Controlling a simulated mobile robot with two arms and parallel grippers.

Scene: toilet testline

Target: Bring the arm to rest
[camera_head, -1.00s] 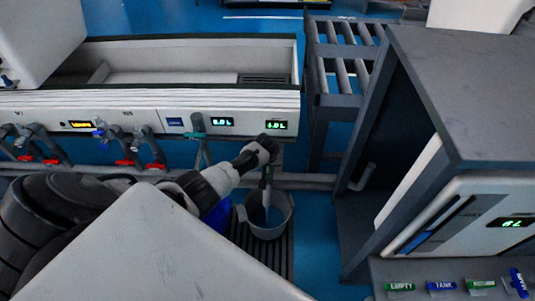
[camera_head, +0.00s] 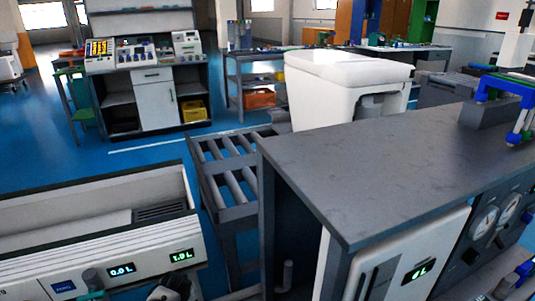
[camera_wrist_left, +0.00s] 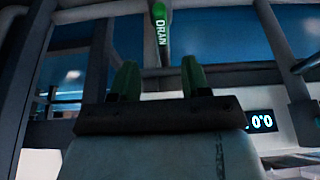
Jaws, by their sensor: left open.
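In the left wrist view my left gripper (camera_wrist_left: 159,76) is open, its two green-tipped fingers apart with nothing between them. A green handle marked DRAIN (camera_wrist_left: 160,28) hangs beyond the fingertips, roughly in line with the gap; I cannot tell the distance. In the head view only a dark end part of my left arm shows at the bottom edge, just below the right-hand display of the white test trough (camera_head: 180,255). The rest of that arm is out of the picture. My right gripper is not in view.
A grey cabinet (camera_head: 370,165) fills the right side, with a white toilet cistern (camera_head: 345,85) behind it. A roller stand (camera_head: 232,170) stands between trough and cabinet. A lit display (camera_wrist_left: 260,122) and dark frame bars surround the gripper. Blue floor (camera_head: 150,150) is open behind the trough.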

